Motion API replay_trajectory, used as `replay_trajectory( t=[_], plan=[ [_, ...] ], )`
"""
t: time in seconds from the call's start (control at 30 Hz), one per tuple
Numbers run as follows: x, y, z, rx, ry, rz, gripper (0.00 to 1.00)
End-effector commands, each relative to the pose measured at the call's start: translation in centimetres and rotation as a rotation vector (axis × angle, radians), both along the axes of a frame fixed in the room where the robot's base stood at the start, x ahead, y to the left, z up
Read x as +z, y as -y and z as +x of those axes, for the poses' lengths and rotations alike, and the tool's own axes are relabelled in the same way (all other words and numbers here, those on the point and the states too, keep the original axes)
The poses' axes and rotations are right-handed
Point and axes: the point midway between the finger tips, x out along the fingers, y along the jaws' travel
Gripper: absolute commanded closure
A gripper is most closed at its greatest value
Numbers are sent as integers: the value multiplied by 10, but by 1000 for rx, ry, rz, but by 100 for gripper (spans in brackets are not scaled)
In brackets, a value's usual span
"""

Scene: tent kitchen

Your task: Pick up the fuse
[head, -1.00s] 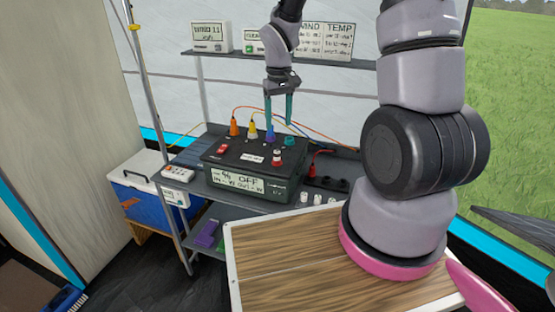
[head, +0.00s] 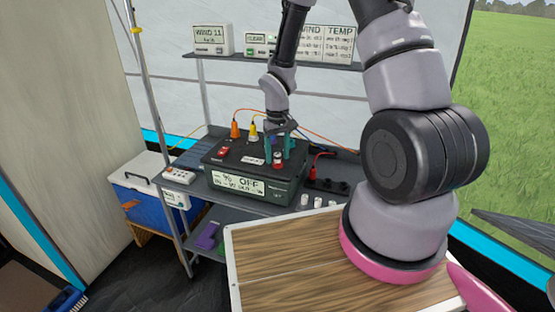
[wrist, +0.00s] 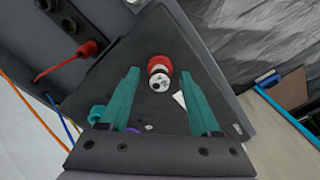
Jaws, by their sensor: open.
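The fuse (wrist: 160,82) looks like a short white and metal cylinder with a red part around it, upright on top of the black power box (wrist: 130,45). In the head view the fuse (head: 277,163) is small at the front right of the box (head: 240,184). My gripper (head: 279,155) is low over the box. Its teal fingers are open in the wrist view (wrist: 160,76), one on each side of the fuse, with gaps between. I cannot tell whether the fingertips are level with the fuse.
Orange and yellow plugs (head: 235,130) with cables stand at the box's back. A red plug (head: 315,166) is to the right. Small white cylinders (head: 304,200) stand on the shelf in front. A wooden-topped table (head: 285,255) is nearest; a blue cooler (head: 150,203) is at left.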

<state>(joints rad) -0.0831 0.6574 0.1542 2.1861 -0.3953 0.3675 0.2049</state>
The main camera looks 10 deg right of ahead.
Motion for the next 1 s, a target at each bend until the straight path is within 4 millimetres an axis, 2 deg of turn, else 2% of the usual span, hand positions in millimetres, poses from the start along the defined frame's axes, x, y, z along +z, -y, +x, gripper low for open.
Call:
replay_trajectory(
  t=[0.17, 0.23, 0.33, 0.37, 0.63, 0.73, 0.87, 1.0],
  plan=[
    [0, 0, 0, 0, 1, 0, 36],
    [0, 0, 0, 0, 1, 0, 55],
    [0, 0, 0, 0, 1, 0, 93],
    [0, 0, 0, 0, 1, 0, 100],
    [1, 0, 0, -1, 1, 0, 100],
    [7, 0, 1, -2, 3, 0, 100],
    [28, 1, 1, -2, 5, 0, 100],
    [58, 1, 2, -1, 7, 0, 100]
  ],
)
